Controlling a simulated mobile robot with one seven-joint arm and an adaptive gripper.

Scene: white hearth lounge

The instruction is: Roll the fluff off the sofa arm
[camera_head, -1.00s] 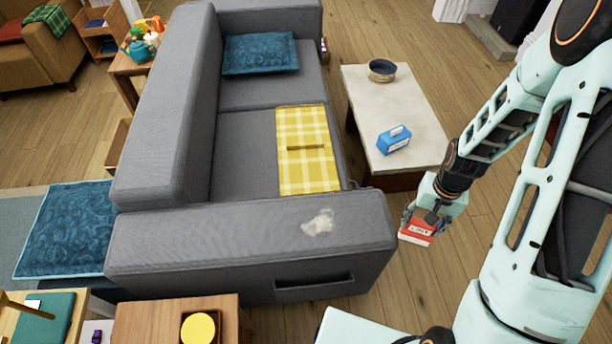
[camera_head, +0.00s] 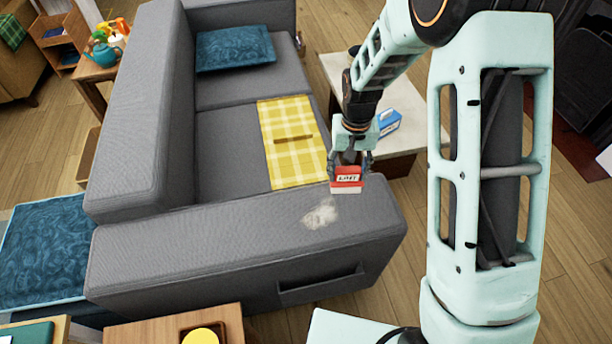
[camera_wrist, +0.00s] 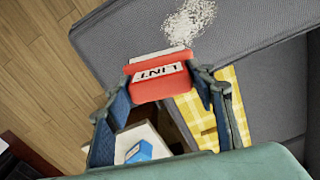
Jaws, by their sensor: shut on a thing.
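The grey sofa arm (camera_head: 200,245) runs across the near side of the sofa. A pale patch of fluff (camera_head: 319,214) lies on its top toward the right end; it also shows in the wrist view (camera_wrist: 190,20). My gripper (camera_head: 349,172) is shut on a red and white block marked LINT (camera_head: 346,182), the lint roller. In the wrist view the roller (camera_wrist: 160,80) sits between both fingers. It is above the sofa arm's far right edge, just beyond and right of the fluff. I cannot tell whether it touches the arm.
A yellow checked cloth (camera_head: 290,163) with a small brown bar on it lies on the seat. A blue box (camera_head: 388,122) stands on the pale coffee table (camera_head: 405,95). A wooden side table (camera_head: 170,325) stands at the near side.

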